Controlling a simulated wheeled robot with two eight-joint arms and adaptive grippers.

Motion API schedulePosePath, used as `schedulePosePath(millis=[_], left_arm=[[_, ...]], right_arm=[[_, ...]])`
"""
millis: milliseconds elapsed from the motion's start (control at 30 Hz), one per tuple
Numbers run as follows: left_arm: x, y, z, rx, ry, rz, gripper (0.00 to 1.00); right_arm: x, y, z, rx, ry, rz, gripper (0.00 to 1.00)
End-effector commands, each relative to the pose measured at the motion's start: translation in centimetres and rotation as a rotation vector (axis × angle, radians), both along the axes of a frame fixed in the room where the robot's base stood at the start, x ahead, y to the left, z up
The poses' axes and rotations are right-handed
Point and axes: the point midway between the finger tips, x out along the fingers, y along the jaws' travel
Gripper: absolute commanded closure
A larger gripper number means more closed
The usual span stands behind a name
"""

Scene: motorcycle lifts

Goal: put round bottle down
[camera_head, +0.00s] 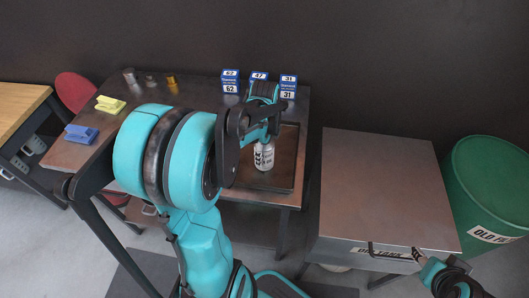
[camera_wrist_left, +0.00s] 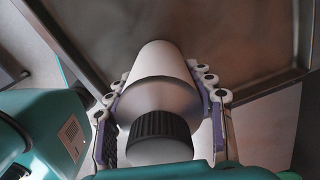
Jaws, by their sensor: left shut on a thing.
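The round bottle (camera_head: 264,156) is white with dark lettering in the head view. In the left wrist view the bottle (camera_wrist_left: 163,72) shows its black ribbed cap (camera_wrist_left: 160,135) toward the camera. My left gripper (camera_head: 263,139) is shut on the bottle, with a finger on each side of it in the left wrist view (camera_wrist_left: 162,85). The bottle is over the dark tray (camera_head: 284,172) on the table; I cannot tell if its base touches the tray. My right gripper (camera_head: 455,280) shows partly at the lower right; its jaws are unclear.
Blue numbered boxes (camera_head: 259,79) stand behind the tray.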

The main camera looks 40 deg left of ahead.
Motion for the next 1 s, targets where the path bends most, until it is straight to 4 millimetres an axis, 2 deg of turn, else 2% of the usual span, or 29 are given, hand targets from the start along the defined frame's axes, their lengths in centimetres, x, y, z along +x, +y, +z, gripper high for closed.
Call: schedulePosePath(millis=[33, 67, 100, 133, 400, 533, 667, 800, 1000], left_arm=[[0.0, 0.0, -0.3, 0.0, 0.0, 0.0, 0.9], [0.0, 0.0, -0.2, 0.0, 0.0, 0.0, 0.39], [0.0, 0.0, -0.2, 0.0, 0.0, 0.0, 0.28], [0.0, 0.0, -0.2, 0.0, 0.0, 0.0, 0.26], [0.0, 0.0, -0.1, 0.0, 0.0, 0.0, 0.26], [0.0, 0.0, 0.7, 0.0, 0.0, 0.0, 0.26], [0.0, 0.0, 3.0, 0.0, 0.0, 0.0, 0.26], [0.0, 0.0, 6.3, 0.0, 0.0, 0.0, 0.26], [0.0, 0.0, 10.2, 0.0, 0.0, 0.0, 0.26]], right_arm=[[0.0, 0.0, -0.3, 0.0, 0.0, 0.0, 0.6], [0.0, 0.0, -0.2, 0.0, 0.0, 0.0, 0.6], [0.0, 0.0, -0.1, 0.0, 0.0, 0.0, 0.6], [0.0, 0.0, -0.1, 0.0, 0.0, 0.0, 0.6], [0.0, 0.0, -0.1, 0.0, 0.0, 0.0, 0.6], [0.0, 0.0, 0.4, 0.0, 0.0, 0.0, 0.6], [0.0, 0.0, 1.4, 0.0, 0.0, 0.0, 0.6], [0.0, 0.0, 2.6, 0.0, 0.0, 0.0, 0.6], [0.0, 0.0, 3.9, 0.0, 0.0, 0.0, 0.6]])
